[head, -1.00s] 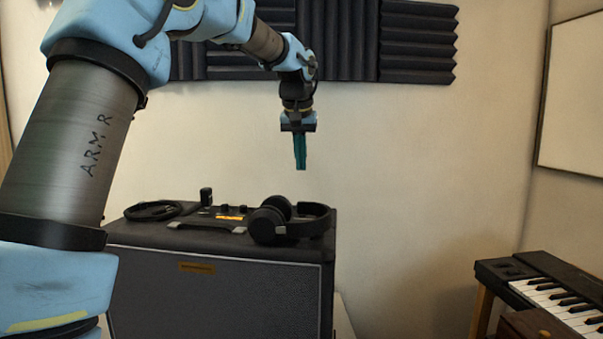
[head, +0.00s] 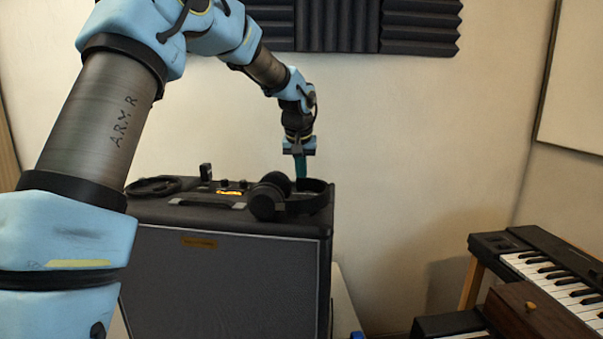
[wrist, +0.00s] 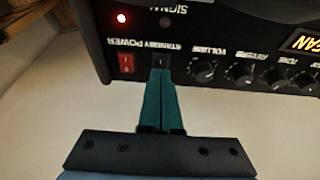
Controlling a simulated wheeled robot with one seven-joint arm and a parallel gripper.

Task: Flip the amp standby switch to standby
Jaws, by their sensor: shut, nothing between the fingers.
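The amp (head: 225,285) is a large black cabinet with a grey grille, and its control panel shows upside down in the wrist view (wrist: 215,35). The small dark standby switch (wrist: 162,60) sits beside the red power switch (wrist: 126,64), under the label STANDBY. My gripper (wrist: 160,73) is shut and empty, its teal fingertips right at the standby switch and covering part of it. I cannot tell whether they touch it or which way it is set. In the head view my gripper (head: 301,178) is low behind the headphones, its tips hidden.
Black headphones (head: 268,198) lie on the amp top, close in front of my gripper. A coiled cable (head: 153,186) and a carry handle (head: 205,204) are also there. Several knobs (wrist: 203,70) line the panel beside the switch. A red lamp (wrist: 121,18) glows. A keyboard (head: 550,265) stands right.

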